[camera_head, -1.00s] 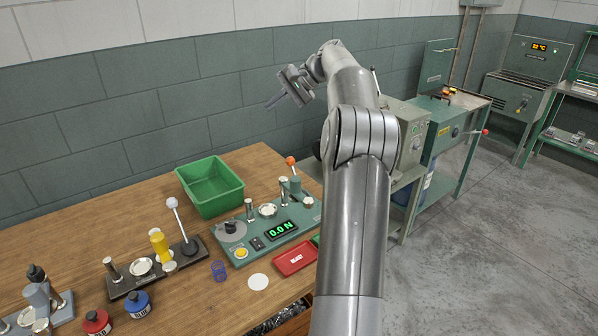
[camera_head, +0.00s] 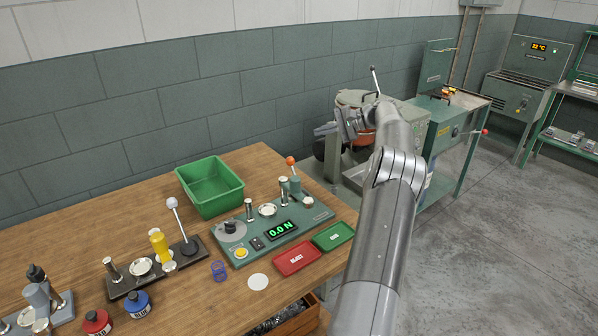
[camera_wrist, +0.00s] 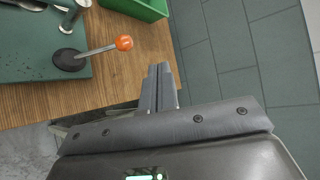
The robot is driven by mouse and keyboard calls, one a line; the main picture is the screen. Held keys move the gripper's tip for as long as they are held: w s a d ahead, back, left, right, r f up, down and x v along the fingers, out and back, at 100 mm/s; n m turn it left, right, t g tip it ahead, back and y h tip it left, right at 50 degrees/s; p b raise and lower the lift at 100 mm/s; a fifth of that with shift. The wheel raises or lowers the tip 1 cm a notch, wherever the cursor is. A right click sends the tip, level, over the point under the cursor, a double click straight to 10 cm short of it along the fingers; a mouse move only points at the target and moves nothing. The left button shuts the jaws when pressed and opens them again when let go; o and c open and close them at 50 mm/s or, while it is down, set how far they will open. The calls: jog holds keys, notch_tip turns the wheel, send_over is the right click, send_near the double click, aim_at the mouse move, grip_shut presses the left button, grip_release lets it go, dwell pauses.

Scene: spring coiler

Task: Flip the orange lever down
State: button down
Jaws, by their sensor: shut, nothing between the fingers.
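The orange lever (camera_head: 290,160) shows as an orange ball knob on a short stem at the back of the green force-tester panel (camera_head: 318,213). Its knob stands raised above the panel. In the wrist view the orange knob (camera_wrist: 123,43) sits on a thin metal rod that rises from a round black base (camera_wrist: 68,61). My gripper (camera_wrist: 158,68) is shut and empty, its fingers side by side. In the wrist view the fingers lie to the right of and below the knob, apart from it. In the head view my gripper is to the right of the lever, in front of a machine.
A green bin (camera_head: 211,186) stands behind the panel. A red tray (camera_head: 297,258) and a green tray (camera_head: 333,236) lie in front of it. A white-knobbed lever fixture (camera_head: 173,204) stands to the left. The round-topped machine (camera_head: 362,98) stands beyond the table's right end.

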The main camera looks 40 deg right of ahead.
send_near(294, 173)
jog(key=w+d+f, duration=0.2)
jog(key=w+d, duration=0.1)
jog(key=w, duration=0.1)
jog(key=shift+s+d+f, duration=0.1)
jog(key=shift+d+f, duration=0.05)
jog(key=x, duration=1)
jog(key=shift+s+a+r, duration=0.25)
jog(key=shift+s+r, duration=0.45)
jog(key=shift+s, duration=0.2)
jog(key=shift+s+a+r, duration=0.15)
jog(key=shift+s+r, duration=0.2)
jog(key=shift+s, duration=0.45)
jog(key=shift+s, duration=0.1)
